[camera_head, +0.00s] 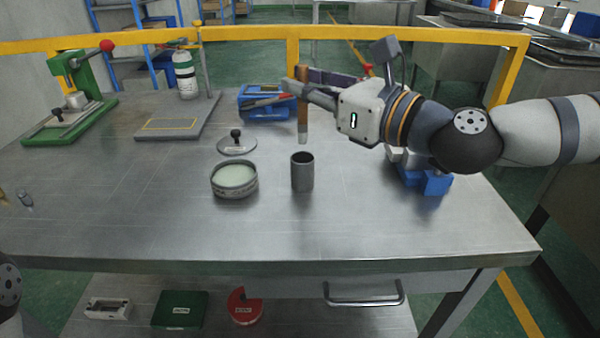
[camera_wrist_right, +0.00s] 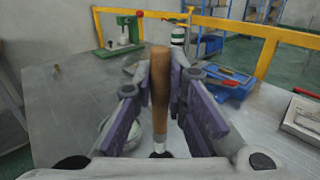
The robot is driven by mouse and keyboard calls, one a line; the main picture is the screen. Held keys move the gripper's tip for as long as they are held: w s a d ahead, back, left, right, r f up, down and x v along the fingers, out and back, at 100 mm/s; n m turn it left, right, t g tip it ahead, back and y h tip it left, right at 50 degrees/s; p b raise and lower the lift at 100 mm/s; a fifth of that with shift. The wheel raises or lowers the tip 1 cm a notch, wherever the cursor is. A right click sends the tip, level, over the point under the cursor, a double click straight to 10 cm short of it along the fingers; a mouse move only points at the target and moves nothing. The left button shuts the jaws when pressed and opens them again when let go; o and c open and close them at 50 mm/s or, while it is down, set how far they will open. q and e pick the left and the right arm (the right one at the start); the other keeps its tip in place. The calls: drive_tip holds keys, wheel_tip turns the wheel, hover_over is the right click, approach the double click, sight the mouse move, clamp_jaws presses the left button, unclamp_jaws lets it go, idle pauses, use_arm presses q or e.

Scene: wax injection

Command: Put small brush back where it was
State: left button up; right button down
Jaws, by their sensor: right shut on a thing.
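The small brush (camera_head: 303,112) has a brown wooden handle and a pale lower end, and hangs upright in the head view. My right gripper (camera_head: 300,90) is shut around its handle. The right wrist view shows the brush handle (camera_wrist_right: 160,95) between the purple-grey fingers of my right gripper (camera_wrist_right: 160,90). A dark grey cylindrical cup (camera_head: 302,173) stands on the table just below the brush; the brush's lower end is above its rim, apart from it. My left gripper is not in view.
A round tin with pale green contents (camera_head: 235,180) stands left of the cup, with a knobbed lid (camera_head: 237,146) behind it. A blue toolbox (camera_head: 266,104) is at the back. A blue device (camera_head: 432,183) sits under my right arm. The table's front is clear.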

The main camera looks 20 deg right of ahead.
sight(303, 142)
wheel_tip(303, 142, down, 8)
drive_tip(key=shift+w+f+b, duration=0.15)
drive_tip(key=shift+f+b, duration=0.1)
drive_tip(key=shift+b, duration=0.5)
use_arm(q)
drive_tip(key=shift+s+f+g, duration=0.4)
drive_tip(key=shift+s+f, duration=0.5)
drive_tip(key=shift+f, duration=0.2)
use_arm(e)
drive_tip(key=shift+r, duration=0.1)
drive_tip(key=shift+f, duration=0.25)
drive_tip(key=c, duration=1.6)
unclamp_jaws()
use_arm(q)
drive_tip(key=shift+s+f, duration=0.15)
use_arm(e)
drive_tip(key=shift+r, duration=0.1)
